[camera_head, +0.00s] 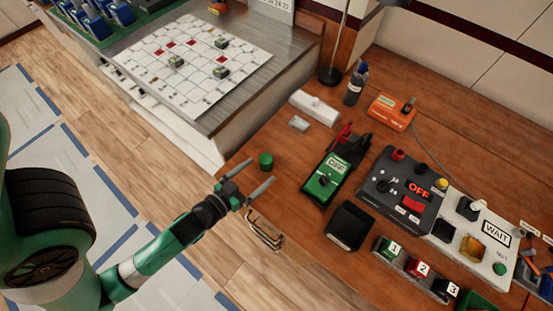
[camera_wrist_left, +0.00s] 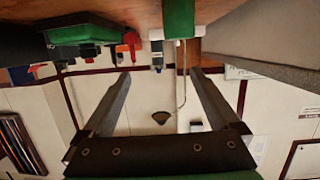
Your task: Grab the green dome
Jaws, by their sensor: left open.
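The green dome (camera_head: 265,161) is a small, dark green, round piece standing on the wooden table near its left edge. My left gripper (camera_head: 260,172) is open and empty, its two fingers pointing toward the dome, which is just off the fingertips. In the left wrist view the picture looks upside down; a green block shape (camera_wrist_left: 179,18), seemingly the dome, is at the top, beyond the open fingers (camera_wrist_left: 158,60). No contact shows. My right gripper is not in view.
A green meter (camera_head: 322,183) lies right of the dome, with a black box (camera_head: 350,225) below it. A metal bench with a white grid board (camera_head: 195,62) is behind. Bare wood surrounds the dome.

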